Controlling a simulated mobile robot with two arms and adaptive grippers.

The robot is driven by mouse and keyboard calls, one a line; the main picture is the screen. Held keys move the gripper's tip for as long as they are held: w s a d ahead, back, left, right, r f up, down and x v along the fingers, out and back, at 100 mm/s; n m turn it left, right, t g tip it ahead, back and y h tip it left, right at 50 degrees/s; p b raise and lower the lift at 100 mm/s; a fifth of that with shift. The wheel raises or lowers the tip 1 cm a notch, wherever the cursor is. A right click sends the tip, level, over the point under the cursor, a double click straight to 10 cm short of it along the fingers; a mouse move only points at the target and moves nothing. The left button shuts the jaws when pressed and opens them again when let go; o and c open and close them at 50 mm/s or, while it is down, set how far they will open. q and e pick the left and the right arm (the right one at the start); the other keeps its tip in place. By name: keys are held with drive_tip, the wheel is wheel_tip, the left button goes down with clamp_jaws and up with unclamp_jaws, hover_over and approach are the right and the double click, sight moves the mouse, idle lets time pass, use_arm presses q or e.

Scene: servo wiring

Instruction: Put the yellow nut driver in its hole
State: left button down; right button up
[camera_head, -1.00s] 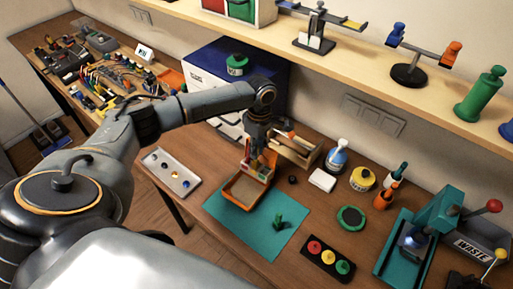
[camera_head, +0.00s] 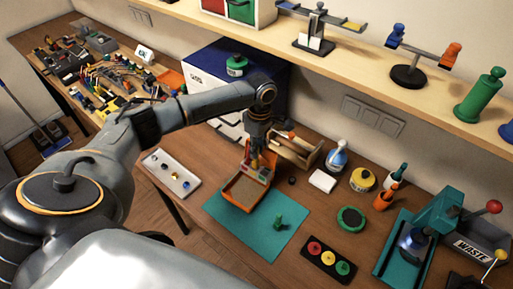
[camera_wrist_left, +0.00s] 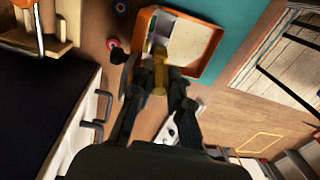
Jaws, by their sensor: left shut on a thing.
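My left gripper (camera_head: 256,158) points down over the far end of the orange tray (camera_head: 229,203). In the left wrist view its fingers (camera_wrist_left: 163,85) are shut on a yellow thing (camera_wrist_left: 160,68), which looks like the yellow nut driver's handle. The yellow also shows below the gripper in the head view (camera_head: 254,163). The tray also shows in the left wrist view (camera_wrist_left: 214,60), just beyond the fingers. The lower end of the driver is hidden, and I cannot make out its hole. My right gripper is not in view.
A wooden rack (camera_head: 313,158) stands right of the gripper. A white strip with several round spots (camera_head: 172,174) lies to the left. Bottles and a teal press (camera_head: 440,215) stand to the right.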

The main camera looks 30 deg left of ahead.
use_arm(q)
drive_tip(key=shift+f, duration=0.35)
idle(0.8)
drive_tip(key=shift+r, duration=0.4)
drive_tip(key=shift+w+r, duration=0.15)
drive_tip(key=shift+r, duration=1.1)
drive_tip(key=shift+w+r, duration=0.1)
drive_tip(key=shift+r, duration=1.1)
drive_tip(key=s+d+f+m+b, duration=0.1)
drive_tip(key=s+d+m+b, duration=0.3)
drive_tip(key=d+m+b, duration=0.45)
drive_tip(key=s+d+f+m+b, duration=0.1)
drive_tip(key=s+d+m+b, duration=0.1)
drive_tip(key=s+m+b, duration=0.1)
drive_tip(key=s+d+f+m+t+y+b, duration=0.1)
drive_tip(key=s+d+f+m+b, duration=0.1)
drive_tip(key=s+m, duration=0.4)
drive_tip(key=shift+s+d+f+b, duration=0.15)
drive_tip(key=shift+s+d+b, duration=0.35)
drive_tip(key=shift+s, duration=0.65)
